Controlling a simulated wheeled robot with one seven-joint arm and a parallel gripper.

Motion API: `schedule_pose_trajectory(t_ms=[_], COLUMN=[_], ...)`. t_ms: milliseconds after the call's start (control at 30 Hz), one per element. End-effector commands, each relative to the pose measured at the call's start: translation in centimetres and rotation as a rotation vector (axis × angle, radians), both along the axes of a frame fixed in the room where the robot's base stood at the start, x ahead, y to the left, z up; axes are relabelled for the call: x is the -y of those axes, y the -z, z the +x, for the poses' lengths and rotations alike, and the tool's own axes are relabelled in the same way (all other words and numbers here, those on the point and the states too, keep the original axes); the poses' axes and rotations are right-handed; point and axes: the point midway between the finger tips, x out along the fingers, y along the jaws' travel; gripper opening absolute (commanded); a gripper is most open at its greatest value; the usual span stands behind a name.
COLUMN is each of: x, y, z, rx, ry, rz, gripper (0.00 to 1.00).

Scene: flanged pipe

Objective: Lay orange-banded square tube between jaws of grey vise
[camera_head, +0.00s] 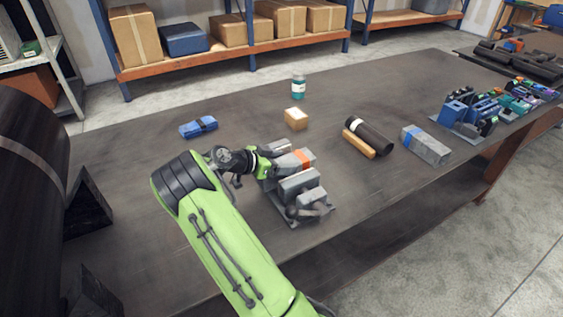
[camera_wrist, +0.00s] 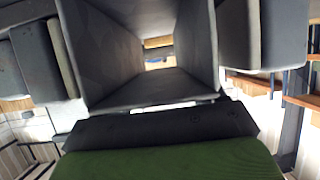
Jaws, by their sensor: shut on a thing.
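The orange-banded square tube (camera_head: 289,164) is grey, with an orange band near its right end. In the head view it lies level over the gap of the grey vise (camera_head: 299,184), between its near and far jaws; I cannot tell whether it touches the vise bed. My gripper (camera_head: 266,164) is shut on the tube's left end. The orange band does not show there.
A blue block (camera_head: 198,127), a cardboard box (camera_head: 295,119) and a teal jar (camera_head: 298,86) stand behind the vise. A black cylinder (camera_head: 371,137), a tan bar (camera_head: 358,144) and a blue-banded grey block (camera_head: 427,145) lie to the right. The front right tabletop is clear.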

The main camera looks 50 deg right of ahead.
Motion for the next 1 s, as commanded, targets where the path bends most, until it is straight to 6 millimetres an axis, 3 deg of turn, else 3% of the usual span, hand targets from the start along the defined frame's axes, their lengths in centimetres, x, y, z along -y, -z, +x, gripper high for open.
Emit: schedule_pose_trajectory(t_ms=[133,167,333,800,1000], x=[0.1,0.1,0.0,-0.3,-3.6], y=[-0.3,-0.3,-0.3,0.0,-1.8], z=[0.0,0.0,0.0,-0.1,1.0], rx=[0.003,0.003,0.001,-0.006,-0.003], ry=[0.002,0.002,0.001,0.003,-0.003], rz=[-0.004,-0.004,-0.002,0.007,0.003], gripper=[0.16,0.72,0.98,0.98,0.98])
